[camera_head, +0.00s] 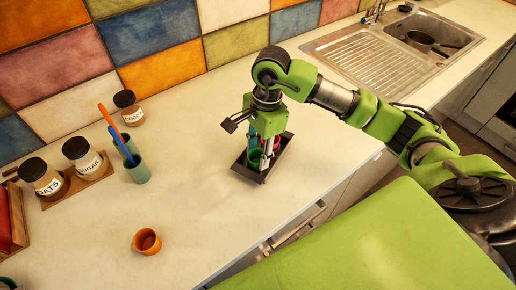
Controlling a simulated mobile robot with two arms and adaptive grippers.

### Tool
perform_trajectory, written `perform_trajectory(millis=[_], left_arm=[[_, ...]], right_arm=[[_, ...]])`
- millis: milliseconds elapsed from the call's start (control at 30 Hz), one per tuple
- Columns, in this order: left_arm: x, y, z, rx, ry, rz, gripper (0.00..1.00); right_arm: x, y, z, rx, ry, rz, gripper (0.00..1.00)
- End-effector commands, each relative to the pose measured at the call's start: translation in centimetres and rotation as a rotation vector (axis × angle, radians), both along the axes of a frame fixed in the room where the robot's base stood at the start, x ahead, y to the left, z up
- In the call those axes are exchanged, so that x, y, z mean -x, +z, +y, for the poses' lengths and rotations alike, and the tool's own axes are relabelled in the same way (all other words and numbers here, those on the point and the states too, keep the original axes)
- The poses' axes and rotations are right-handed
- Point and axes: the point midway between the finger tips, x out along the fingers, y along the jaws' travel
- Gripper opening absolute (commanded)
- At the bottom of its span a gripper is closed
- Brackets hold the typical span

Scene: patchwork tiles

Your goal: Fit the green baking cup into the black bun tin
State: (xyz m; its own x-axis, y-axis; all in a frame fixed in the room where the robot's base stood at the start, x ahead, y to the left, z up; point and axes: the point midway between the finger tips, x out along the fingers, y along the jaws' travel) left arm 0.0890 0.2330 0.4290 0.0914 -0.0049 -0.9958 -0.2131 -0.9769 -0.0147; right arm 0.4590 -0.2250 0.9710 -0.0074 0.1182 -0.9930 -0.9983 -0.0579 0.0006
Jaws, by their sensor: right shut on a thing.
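The black bun tin (281,163) lies on the pale counter, right of the middle, near the front edge. My right gripper (261,154) points down over it and is shut on the green baking cup (255,158). The cup is low at the tin, toward its near left part. The fingers partly hide the cup, and I cannot tell whether it touches the tin's bottom. A red cup and a blue cup show partly behind the gripper in the tin. My left gripper is not in view.
An orange cup (147,241) stands alone at the front left. A green holder (138,171) with utensils, labelled jars (84,157) and a dark-lidded jar (128,108) stand at the left. A sink (430,45) is at the back right. The counter between orange cup and tin is clear.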

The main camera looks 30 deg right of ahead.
Motion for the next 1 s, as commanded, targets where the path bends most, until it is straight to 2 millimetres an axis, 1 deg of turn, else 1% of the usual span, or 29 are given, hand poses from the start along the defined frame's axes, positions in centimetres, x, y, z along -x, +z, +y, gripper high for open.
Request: perform_trajectory(millis=[200,333,367,400,733,800,867,967,1000], left_arm=[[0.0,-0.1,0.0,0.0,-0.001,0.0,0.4],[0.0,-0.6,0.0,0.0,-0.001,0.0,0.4],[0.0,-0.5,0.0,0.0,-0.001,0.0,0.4],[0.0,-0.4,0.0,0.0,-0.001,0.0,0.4],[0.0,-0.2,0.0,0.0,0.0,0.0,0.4],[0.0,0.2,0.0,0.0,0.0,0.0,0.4],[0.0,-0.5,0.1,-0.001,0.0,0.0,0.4],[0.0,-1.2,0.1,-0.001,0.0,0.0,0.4],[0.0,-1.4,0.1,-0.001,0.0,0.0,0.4]], right_arm=[[0.0,-0.1,0.1,-0.001,0.001,-0.001,0.23],[0.0,-0.5,0.0,-0.001,0.001,-0.001,0.23],[0.0,-0.3,0.0,-0.001,0.001,-0.001,0.39],[0.0,-0.3,0.0,-0.001,0.001,-0.001,0.41],[0.0,-0.1,0.1,-0.001,0.0,-0.001,0.41],[0.0,0.3,0.1,-0.001,0.0,-0.001,0.41],[-0.2,0.7,0.0,-0.002,0.0,-0.006,0.41],[-0.2,2.5,-0.3,-0.002,0.001,-0.01,0.41],[-0.3,3.4,-0.4,-0.002,0.001,-0.009,0.41]])
